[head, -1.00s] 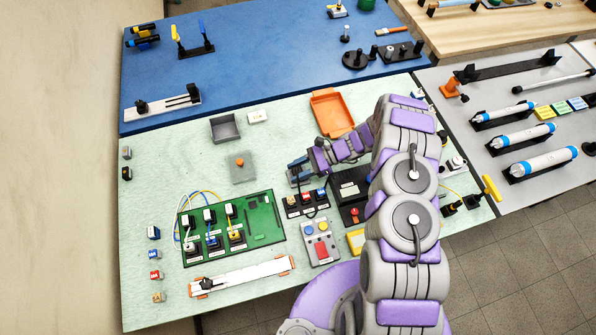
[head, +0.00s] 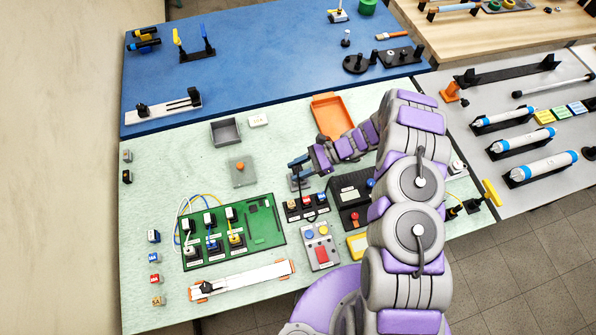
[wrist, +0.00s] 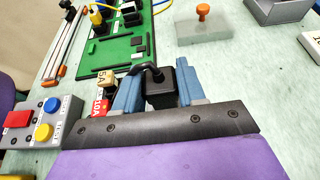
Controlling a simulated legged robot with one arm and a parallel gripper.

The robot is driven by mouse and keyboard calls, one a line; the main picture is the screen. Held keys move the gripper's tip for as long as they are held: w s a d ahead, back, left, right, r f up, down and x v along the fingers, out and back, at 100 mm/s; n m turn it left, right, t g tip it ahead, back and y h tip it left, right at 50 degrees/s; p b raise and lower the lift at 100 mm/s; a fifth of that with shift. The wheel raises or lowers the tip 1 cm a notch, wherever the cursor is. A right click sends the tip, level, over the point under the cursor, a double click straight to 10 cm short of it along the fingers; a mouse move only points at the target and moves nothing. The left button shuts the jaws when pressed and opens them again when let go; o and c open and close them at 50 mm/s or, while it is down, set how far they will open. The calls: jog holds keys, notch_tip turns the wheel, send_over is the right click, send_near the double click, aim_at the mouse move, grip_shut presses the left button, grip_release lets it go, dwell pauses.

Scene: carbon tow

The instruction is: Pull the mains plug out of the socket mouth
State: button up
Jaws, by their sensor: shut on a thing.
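My gripper (wrist: 158,92) is shut on the black mains plug (wrist: 160,88), with one blue finger on each side. A black cable (wrist: 141,69) curves from the plug's top toward the left finger. In the head view my gripper (head: 298,164) is just above a small grey block (head: 300,182), which appears to be the socket. The plug is too small there to make out clearly. The socket mouth is hidden in the wrist view, and I cannot tell whether the plug's pins are still inside it.
A green circuit board (head: 262,222) lies to the left. An orange tray (head: 332,114) is behind. Bare bench (head: 180,170) shows at the far left.

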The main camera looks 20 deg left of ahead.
aim_at(298, 167)
jog(key=shift+r+p, duration=0.75)
jog(key=shift+r, duration=3.85)
jog(key=shift+w, duration=0.1)
